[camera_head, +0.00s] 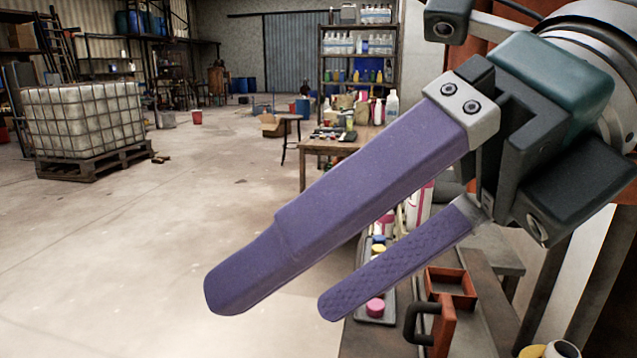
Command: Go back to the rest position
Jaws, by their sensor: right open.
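My right gripper (282,300) fills the right half of the head view, close to the camera. Its two purple fingers stand apart and point down to the left, with nothing between them. It hangs in front of a workbench (480,335) at the lower right and hides part of it. My left gripper is not in view.
On the bench are a tray (361,312) with small colored caps, a red box (452,288) and a red-and-black handled tool (440,325). A wooden table (320,147) and a bottle shelf (345,62) stand behind. A caged white tank (85,118) stands left. The middle floor is clear.

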